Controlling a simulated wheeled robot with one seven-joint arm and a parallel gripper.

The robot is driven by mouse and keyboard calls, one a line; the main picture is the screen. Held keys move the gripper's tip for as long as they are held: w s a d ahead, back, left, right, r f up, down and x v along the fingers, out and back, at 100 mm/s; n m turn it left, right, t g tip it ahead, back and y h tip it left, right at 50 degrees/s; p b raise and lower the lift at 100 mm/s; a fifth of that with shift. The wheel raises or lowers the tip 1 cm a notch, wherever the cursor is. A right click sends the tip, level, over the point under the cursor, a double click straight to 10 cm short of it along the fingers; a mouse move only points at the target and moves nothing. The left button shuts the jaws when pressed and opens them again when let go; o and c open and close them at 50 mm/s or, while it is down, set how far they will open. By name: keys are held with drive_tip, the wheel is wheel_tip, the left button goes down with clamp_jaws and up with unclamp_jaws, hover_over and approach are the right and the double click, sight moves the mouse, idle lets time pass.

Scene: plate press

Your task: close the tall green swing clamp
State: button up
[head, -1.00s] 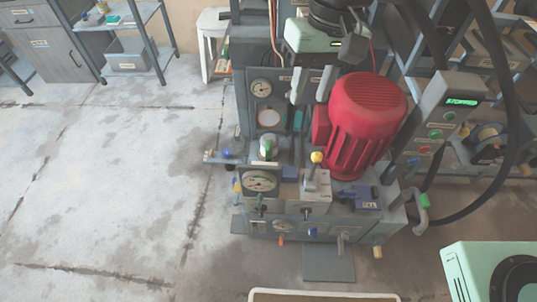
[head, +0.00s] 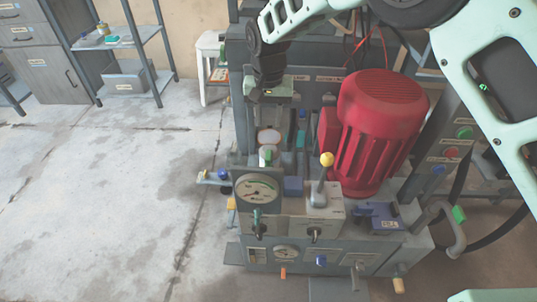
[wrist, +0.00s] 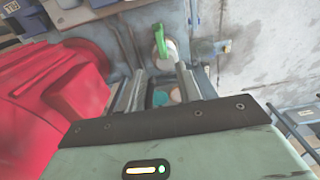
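The green clamp handle (head: 268,155) stands at the front left of the press, just behind the large round gauge. In the wrist view the green handle (wrist: 160,41) is beyond my fingertips, beside a whitish rounded part. I cannot tell its exact swing angle. My gripper (head: 268,112) hangs down above and behind the handle in the head view, apart from it. In the wrist view the two fingers of my gripper (wrist: 162,76) are spread, with nothing held between them.
A red motor (head: 380,130) stands right of the handle. A yellow-knobbed lever (head: 326,160) and a gauge (head: 256,188) are in front. A blue-tipped part (head: 222,175) sticks out at left. Another green piece (head: 459,215) is on a pipe at right. Open floor (head: 110,220) lies left.

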sight(269, 155)
wheel_tip(269, 155, down, 13)
drive_tip(key=b, duration=0.2)
drive_tip(key=shift+b, duration=0.35)
drive_tip(key=shift+r, duration=0.1)
clamp_jaws()
